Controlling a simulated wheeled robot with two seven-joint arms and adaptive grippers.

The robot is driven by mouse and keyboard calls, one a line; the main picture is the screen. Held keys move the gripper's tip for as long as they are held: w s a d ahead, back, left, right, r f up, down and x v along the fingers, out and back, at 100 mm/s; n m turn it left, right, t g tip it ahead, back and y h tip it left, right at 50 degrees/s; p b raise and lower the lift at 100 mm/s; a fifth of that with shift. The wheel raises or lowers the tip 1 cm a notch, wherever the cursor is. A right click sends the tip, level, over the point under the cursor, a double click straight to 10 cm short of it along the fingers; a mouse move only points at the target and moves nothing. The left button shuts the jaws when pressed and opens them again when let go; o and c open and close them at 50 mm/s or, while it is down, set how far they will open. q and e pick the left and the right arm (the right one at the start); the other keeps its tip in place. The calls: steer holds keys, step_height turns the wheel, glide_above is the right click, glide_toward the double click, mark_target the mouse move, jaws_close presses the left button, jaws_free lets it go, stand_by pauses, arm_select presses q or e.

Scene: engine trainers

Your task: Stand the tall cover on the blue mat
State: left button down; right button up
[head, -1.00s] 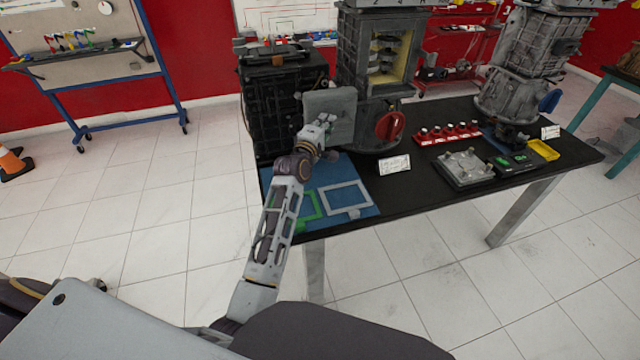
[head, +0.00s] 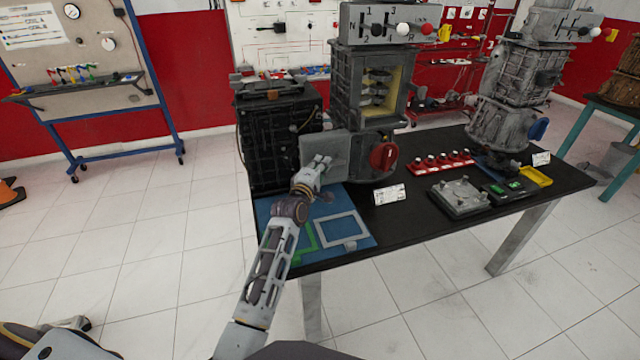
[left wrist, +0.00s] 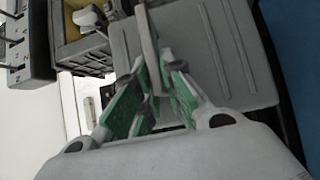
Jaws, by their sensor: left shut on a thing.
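My left gripper (head: 318,168) is shut on the tall cover (head: 312,147), a grey, roughly square plate held upright. In the left wrist view, the green-padded fingers (left wrist: 150,90) close on a bar on the face of the cover (left wrist: 215,60). The blue mat (head: 290,206) lies at the left end of the black table, with a grey frame outline and a green outline on it. The cover is over the back part of the mat. My right gripper is not in view.
A black engine case (head: 275,140) stands behind the cover at left. A grey cutaway gearbox with a red disc (head: 383,156) stands close to its right. A white card (head: 390,194) and a grey plate (head: 459,196) lie further right. The front of the mat is clear.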

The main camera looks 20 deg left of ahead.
arm_select(q)
steer(key=shift+f, duration=0.85)
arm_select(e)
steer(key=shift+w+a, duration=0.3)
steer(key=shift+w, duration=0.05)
arm_select(q)
steer(key=shift+f, duration=0.15)
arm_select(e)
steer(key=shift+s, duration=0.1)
arm_select(q)
step_height(320, 180, down, 3)
steer(key=shift+f+b, duration=0.2)
steer(key=shift+b, duration=0.1)
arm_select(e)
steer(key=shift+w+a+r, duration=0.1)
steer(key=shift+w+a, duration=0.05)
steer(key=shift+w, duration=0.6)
arm_select(q)
steer(key=shift+f, duration=0.1)
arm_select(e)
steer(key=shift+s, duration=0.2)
arm_select(q)
steer(key=c, duration=2)
jaws_free()
steer(key=shift+f, duration=0.25)
steer(key=o, duration=0.5)
